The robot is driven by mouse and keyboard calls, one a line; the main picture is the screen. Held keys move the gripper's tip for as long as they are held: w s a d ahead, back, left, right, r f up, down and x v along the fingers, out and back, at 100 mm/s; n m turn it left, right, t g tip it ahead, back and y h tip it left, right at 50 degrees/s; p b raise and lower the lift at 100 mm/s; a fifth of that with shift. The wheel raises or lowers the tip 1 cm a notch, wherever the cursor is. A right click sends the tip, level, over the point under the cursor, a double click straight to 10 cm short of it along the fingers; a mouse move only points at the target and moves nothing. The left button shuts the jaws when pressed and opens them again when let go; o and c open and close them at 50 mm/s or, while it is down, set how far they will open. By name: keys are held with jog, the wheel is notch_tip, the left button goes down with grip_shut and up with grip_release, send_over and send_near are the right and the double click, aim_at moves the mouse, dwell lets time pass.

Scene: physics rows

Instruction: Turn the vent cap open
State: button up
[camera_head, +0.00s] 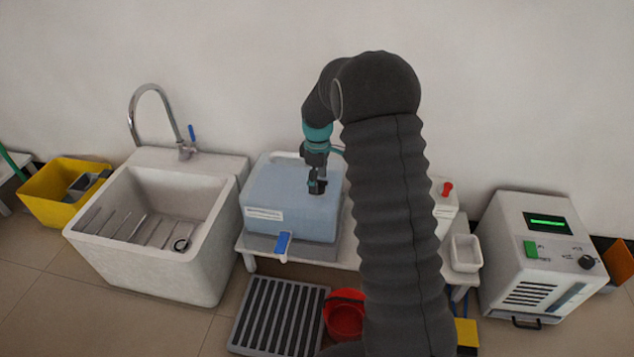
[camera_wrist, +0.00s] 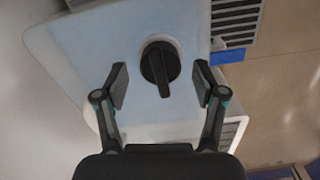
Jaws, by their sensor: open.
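The vent cap (camera_wrist: 160,66) is a round black cap with a raised bar grip, on top of a pale blue container (camera_head: 290,205). In the wrist view the bar runs nearly up and down the picture, slightly tilted. My gripper (camera_wrist: 161,88) is open, with one finger on each side of the cap and a gap to both. In the head view my gripper (camera_head: 317,186) points down over the container's top, and the cap is mostly hidden behind it. I cannot tell the height between fingertips and cap.
A blue-handled tap (camera_head: 283,244) sticks out at the container's front. A white sink (camera_head: 150,230) with a tall faucet stands left. A small white tray (camera_head: 466,252) and a white machine (camera_head: 545,255) stand right. A red bucket (camera_head: 344,314) and a slatted grate (camera_head: 278,316) are on the floor.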

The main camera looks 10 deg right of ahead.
jog(key=shift+f, duration=0.5)
